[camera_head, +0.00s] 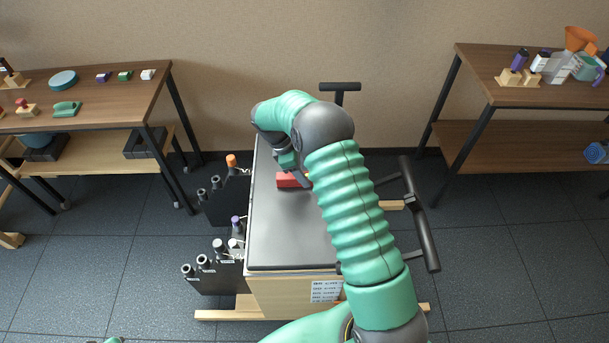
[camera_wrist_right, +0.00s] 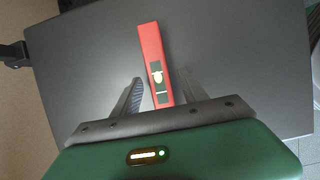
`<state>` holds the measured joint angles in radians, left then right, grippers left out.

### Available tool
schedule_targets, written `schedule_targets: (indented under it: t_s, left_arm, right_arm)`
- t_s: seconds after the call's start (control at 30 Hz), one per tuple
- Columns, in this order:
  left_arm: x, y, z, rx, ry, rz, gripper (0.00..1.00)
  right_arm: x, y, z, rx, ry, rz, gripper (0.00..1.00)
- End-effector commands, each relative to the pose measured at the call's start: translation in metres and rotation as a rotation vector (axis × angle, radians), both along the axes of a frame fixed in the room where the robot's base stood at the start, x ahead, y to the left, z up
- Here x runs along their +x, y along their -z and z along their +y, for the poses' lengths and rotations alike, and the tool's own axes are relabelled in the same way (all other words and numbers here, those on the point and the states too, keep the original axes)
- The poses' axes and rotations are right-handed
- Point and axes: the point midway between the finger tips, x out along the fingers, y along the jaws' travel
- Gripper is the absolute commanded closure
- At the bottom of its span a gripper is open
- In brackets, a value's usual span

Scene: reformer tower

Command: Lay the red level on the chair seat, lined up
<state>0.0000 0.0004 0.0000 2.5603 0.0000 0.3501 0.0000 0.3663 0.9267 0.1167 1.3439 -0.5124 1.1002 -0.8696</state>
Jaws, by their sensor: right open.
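The red level (camera_wrist_right: 152,55) lies on the dark grey chair seat (camera_wrist_right: 235,50) in the right wrist view. In the head view the level (camera_head: 288,180) shows as a red block on the seat (camera_head: 290,235), partly hidden by my right arm. My right gripper (camera_wrist_right: 151,85) is open, with one finger on each side of the level's near end and visible gaps between. In the head view the right gripper (camera_head: 303,180) is at the level, mostly hidden under the arm. The level is slightly tilted in the wrist picture. My left gripper is not in view.
Black holders with tool handles (camera_head: 215,262) line the left side of the chair. Dark padded bars stand behind (camera_head: 340,88) and to the right (camera_head: 420,215). Wooden tables with small objects stand at left (camera_head: 95,90) and right (camera_head: 540,80). The front of the seat is clear.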

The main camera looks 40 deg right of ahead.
Motion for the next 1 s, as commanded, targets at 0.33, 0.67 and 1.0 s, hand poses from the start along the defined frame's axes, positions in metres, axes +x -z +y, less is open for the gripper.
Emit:
schedule_targets:
  t_s: [0.33, 0.67, 1.0]
  left_arm:
    - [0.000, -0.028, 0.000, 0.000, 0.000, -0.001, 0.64]
    - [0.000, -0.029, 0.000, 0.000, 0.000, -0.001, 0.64]
    - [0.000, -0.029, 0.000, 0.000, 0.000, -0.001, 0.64]
  right_arm:
    - [0.023, -0.086, 0.027, 0.000, -0.002, -0.003, 0.49]
    - [0.018, -0.106, 0.065, 0.021, 0.057, -0.090, 0.49]
    - [-0.073, -0.112, 0.182, 0.166, 0.479, -0.425, 0.49]
